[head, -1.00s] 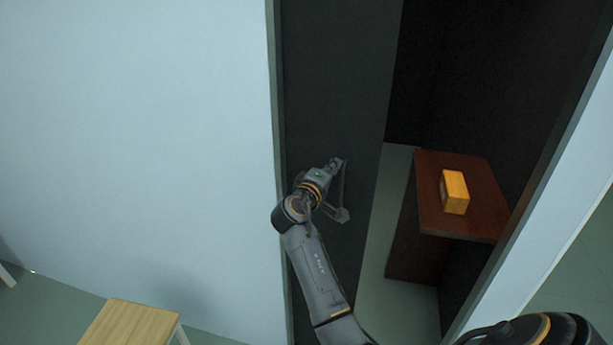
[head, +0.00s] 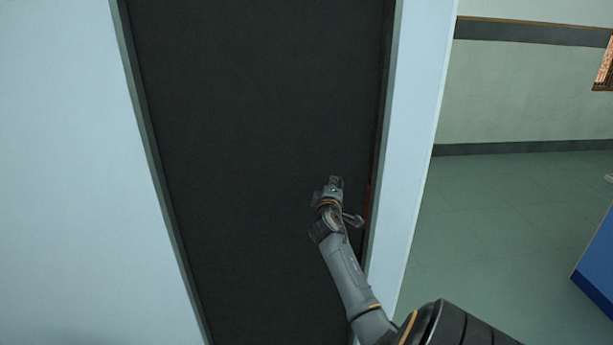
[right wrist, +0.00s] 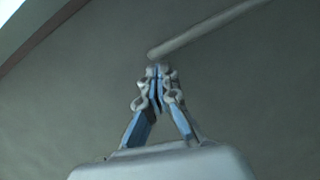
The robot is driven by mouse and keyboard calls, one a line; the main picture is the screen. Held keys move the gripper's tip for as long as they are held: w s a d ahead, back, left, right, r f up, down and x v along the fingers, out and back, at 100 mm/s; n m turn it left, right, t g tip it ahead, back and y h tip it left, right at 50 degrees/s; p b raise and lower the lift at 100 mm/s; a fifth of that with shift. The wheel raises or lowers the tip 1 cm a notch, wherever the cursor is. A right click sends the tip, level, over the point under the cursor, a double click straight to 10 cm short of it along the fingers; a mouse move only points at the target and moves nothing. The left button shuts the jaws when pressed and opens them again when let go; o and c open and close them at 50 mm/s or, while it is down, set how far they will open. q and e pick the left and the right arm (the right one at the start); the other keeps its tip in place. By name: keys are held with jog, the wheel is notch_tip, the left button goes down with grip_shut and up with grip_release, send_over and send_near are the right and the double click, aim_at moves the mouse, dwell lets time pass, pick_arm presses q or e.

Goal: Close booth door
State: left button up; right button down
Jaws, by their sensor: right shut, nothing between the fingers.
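The dark booth door (head: 255,130) nearly fills its frame in the head view. A thin reddish-brown sliver shows along its right edge, so a narrow gap is left there. My right gripper (head: 335,182) is shut and empty, at the door's face near that edge. A grey door handle (head: 354,220) shows just right of my wrist. In the right wrist view, the fingertips (right wrist: 158,70) are together close to the rounded end of a pale bar (right wrist: 205,33) on the dark panel; I cannot tell whether they touch it. My left gripper is not in view.
A pale blue wall (head: 70,170) flanks the door on the left, and a pale post (head: 415,130) on the right. Beyond the post is open green floor (head: 490,230), with a blue cabinet or bench (head: 597,260) at the right edge.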

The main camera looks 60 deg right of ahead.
jog(key=s+d, duration=0.2)
jog(key=shift+s+d+p, duration=0.15)
jog(key=shift+s+p, duration=0.15)
jog(key=shift+s, duration=0.05)
jog(key=shift+s+d, duration=0.3)
jog(key=shift+s, duration=0.1)
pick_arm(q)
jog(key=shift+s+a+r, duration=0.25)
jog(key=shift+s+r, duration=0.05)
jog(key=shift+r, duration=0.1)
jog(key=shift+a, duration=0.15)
